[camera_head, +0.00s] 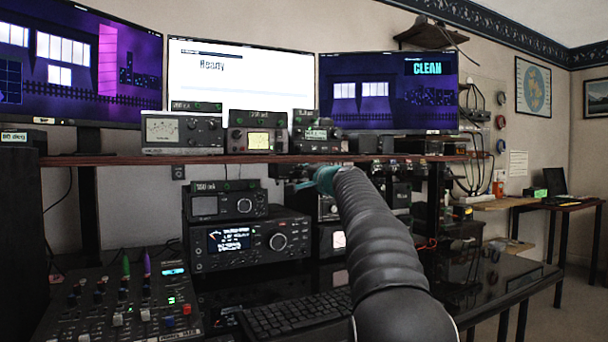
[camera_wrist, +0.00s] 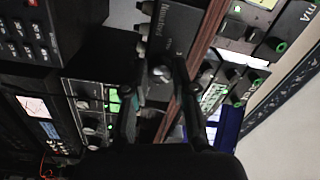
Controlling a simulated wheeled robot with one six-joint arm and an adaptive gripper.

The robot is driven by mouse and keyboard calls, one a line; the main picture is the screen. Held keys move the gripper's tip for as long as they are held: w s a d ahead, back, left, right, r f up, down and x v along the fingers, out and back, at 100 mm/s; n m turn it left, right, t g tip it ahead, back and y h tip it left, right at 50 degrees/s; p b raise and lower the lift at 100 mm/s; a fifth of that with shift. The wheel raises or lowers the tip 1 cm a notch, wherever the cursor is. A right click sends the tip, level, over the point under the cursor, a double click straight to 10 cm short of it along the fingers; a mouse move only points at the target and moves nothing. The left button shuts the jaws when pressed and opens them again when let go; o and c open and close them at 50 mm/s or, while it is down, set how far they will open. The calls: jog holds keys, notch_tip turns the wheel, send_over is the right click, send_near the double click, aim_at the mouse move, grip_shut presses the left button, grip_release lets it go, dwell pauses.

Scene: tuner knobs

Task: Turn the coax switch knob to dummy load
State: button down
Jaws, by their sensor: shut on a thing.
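The coax switch is a dark box (camera_wrist: 167,28) with light lettering, seen turned sideways in the wrist view. Its knob (camera_wrist: 162,73) shows a pale, shiny face between the two dark fingers of my gripper (camera_wrist: 159,62). My gripper is shut on the knob. The fingers hide the knob's sides, and I cannot read which position it points to. In the head view my arm's black sleeve and teal wrist reach to just under the shelf, covering the switch's front and the fingertips.
A dark wooden shelf (camera_head: 230,159) carries several small meters. Below it stand a radio (camera_head: 245,240) and a smaller tuner (camera_head: 225,203). A mixer (camera_head: 120,305) and a keyboard (camera_head: 295,313) lie on the desk. Other equipment crowds close around the gripper.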

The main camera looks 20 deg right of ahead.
jog(key=m+p, duration=0.1)
jog(key=m, duration=0.3)
jog(key=shift+r+m, duration=0.1)
jog(key=shift+m, duration=0.3)
jog(key=shift+m+p, duration=1)
jog(key=shift+m, duration=1.1)
jog(key=c, duration=0.9)
grip_release()
jog(key=s, duration=1.2)
jog(key=shift+f, duration=0.25)
